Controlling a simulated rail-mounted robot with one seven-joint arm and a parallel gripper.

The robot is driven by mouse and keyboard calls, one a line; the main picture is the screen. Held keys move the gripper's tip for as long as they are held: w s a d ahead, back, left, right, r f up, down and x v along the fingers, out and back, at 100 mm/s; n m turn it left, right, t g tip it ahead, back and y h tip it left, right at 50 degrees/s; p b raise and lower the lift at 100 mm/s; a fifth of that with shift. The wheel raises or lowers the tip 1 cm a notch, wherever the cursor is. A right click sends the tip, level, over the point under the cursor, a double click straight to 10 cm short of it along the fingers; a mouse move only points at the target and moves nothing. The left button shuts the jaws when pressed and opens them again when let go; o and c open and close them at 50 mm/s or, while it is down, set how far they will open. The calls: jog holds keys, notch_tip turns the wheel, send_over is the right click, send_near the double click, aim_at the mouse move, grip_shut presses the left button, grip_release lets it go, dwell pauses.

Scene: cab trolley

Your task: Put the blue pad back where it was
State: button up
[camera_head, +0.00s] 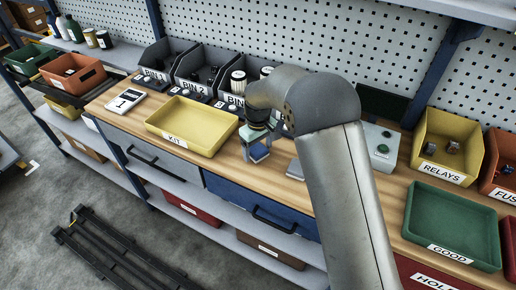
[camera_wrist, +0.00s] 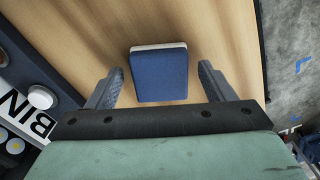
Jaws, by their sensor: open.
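The blue pad (camera_wrist: 160,76) is a small block with a blue face and a pale edge. In the wrist view it lies over the wooden bench top, between the two fingers of my gripper (camera_wrist: 161,74). The fingers are spread, with a gap on each side of the pad. In the head view my gripper (camera_head: 257,151) points down over the bench, just right of the yellow kit tray (camera_head: 155,124). There the fingers and wrist largely hide the pad.
Labelled grey bins (camera_head: 152,73) stand behind the gripper. A small grey block (camera_head: 295,169) lies to its right, near my arm. A button box (camera_head: 380,146), a yellow relays bin (camera_head: 443,169) and a green tray (camera_head: 450,229) stand farther right. The bench's front edge is close.

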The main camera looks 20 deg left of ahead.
aim_at(258, 149)
notch_tip(258, 149, up, 12)
jog(key=b, duration=0.2)
jog(key=s+d+r+m, duration=0.2)
jog(key=d+r, duration=0.1)
jog(key=d, duration=0.5)
jog(key=s+d+r+m, duration=0.25)
jog(key=s+d, duration=0.45)
jog(key=d, duration=0.5)
jog(key=s+d+f+m, duration=0.2)
jog(key=s+d, duration=0.4)
jog(key=s, duration=0.3)
jog(key=s+d+f+m, duration=0.3)
jog(key=s+d, duration=0.4)
jog(key=s, duration=0.3)
jog(key=shift+m+t, duration=0.4)
jog(key=shift+m, duration=0.45)
